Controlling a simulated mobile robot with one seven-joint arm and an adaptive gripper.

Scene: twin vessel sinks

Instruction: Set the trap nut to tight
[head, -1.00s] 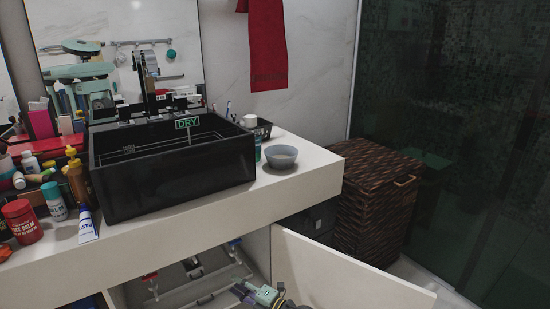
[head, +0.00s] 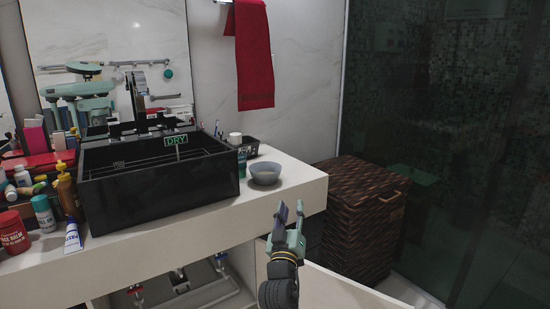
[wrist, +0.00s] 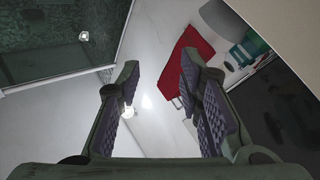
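My gripper (head: 291,210) is raised in front of the counter's right front edge, in the head view. In the wrist view my gripper (wrist: 160,90) has its two padded fingers well apart, with nothing between them. The open cabinet under the sink shows at the bottom of the head view, with white pipework (head: 208,294), a red-handled fitting (head: 136,290) and a dark fitting (head: 179,279). I cannot pick out the trap nut among these parts. The lower part of the cabinet is cut off by the frame.
A black vessel sink (head: 150,190) marked DRY stands on the white counter (head: 180,240), with a grey bowl (head: 265,174) beside it. The open cabinet door (head: 335,291) lies below my gripper. A woven basket (head: 355,220) stands to the right. Bottles crowd the left.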

